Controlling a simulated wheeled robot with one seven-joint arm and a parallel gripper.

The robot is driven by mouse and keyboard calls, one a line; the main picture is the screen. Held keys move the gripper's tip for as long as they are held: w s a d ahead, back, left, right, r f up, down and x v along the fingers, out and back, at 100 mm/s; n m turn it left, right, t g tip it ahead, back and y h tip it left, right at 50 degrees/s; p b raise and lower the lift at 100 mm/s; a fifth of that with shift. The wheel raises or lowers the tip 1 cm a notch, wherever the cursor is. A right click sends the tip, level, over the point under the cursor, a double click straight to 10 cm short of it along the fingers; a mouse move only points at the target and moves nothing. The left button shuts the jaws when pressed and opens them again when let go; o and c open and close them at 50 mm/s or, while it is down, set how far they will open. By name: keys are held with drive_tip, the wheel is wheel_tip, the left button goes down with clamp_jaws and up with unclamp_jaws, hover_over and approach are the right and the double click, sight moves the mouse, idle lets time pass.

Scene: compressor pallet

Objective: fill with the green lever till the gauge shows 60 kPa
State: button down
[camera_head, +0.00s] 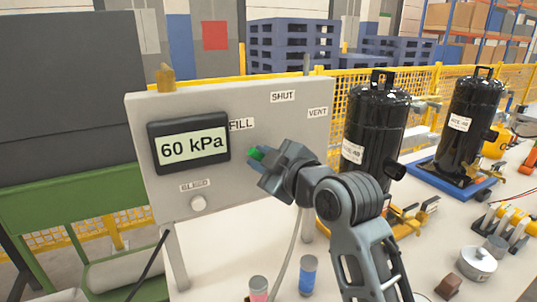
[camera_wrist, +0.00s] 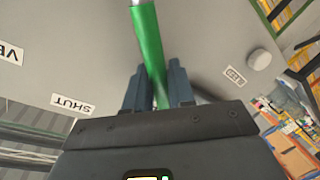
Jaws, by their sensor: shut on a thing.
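A grey panel (camera_head: 275,115) stands upright with a gauge (camera_head: 189,144) at its left that reads 60 kPa. The labels FILL (camera_head: 242,124), SHUT (camera_head: 283,96) and VENT (camera_head: 317,113) are on the panel. My gripper (camera_head: 262,162) is in front of the panel, shut on the green lever (camera_wrist: 148,40). Only a small green end of the lever shows in the head view (camera_head: 256,153). In the wrist view the lever runs up between the two fingers. The lever's pivot is hidden by my gripper in the head view.
A BLEED knob (camera_head: 198,203) sits below the gauge. Black cylinders (camera_head: 375,125) stand to the right of the panel. A red can (camera_head: 258,288) and a blue can (camera_head: 308,275) stand on the table below. A metal canister (camera_head: 476,264) is at the lower right.

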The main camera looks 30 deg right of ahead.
drive_tip(key=shift+a+f+n, duration=0.25)
drive_tip(key=shift+n, duration=0.05)
idle(0.4)
drive_tip(key=c, duration=1.1)
unclamp_jaws()
drive_tip(key=shift+s, duration=0.1)
drive_tip(key=s+d+r, duration=0.1)
drive_tip(key=s, duration=0.6)
drive_tip(key=shift+s+b, duration=0.25)
drive_tip(key=shift+b, duration=0.15)
